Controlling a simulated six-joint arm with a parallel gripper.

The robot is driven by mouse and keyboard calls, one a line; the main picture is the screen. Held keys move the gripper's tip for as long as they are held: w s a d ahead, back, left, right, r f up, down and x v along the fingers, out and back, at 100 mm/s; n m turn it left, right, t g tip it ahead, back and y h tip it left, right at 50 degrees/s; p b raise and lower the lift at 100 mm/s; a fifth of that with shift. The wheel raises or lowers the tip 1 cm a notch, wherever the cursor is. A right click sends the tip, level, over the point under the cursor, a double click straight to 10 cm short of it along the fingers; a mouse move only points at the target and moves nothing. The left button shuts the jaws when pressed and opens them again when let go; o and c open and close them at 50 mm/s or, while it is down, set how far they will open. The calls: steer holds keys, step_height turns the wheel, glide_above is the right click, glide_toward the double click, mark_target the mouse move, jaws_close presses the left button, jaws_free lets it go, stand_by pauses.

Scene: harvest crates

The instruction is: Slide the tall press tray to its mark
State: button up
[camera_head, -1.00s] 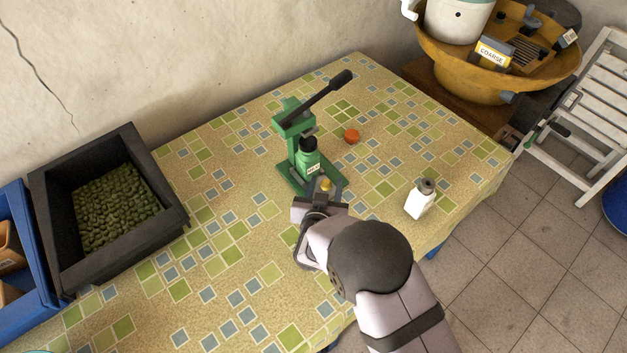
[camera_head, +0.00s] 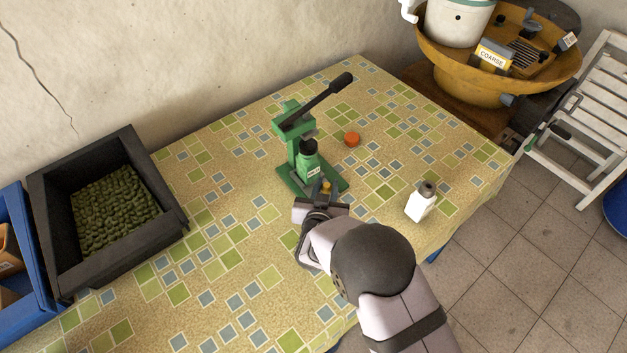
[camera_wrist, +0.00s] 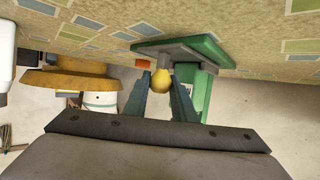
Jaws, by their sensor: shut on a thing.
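My gripper (camera_head: 325,190) is at the front of the press. Its two fingers (camera_wrist: 160,88) are shut on the yellow knob. Most of the tray is hidden in the head view by the press and gripper. I cannot make out the mark.
An orange cap (camera_head: 352,139) lies right of the press. A dark crate of green produce (camera_head: 72,275) is at the left. The table between crate and press is clear.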

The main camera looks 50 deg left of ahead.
steer(key=shift+s+d+p, duration=0.2)
steer(key=shift+d+p, duration=0.5)
steer(key=shift+d, duration=3.2)
steer(key=o, duration=1.1)
steer(key=shift+b+v, duration=0.9)
steer(key=shift+v, duration=2.8)
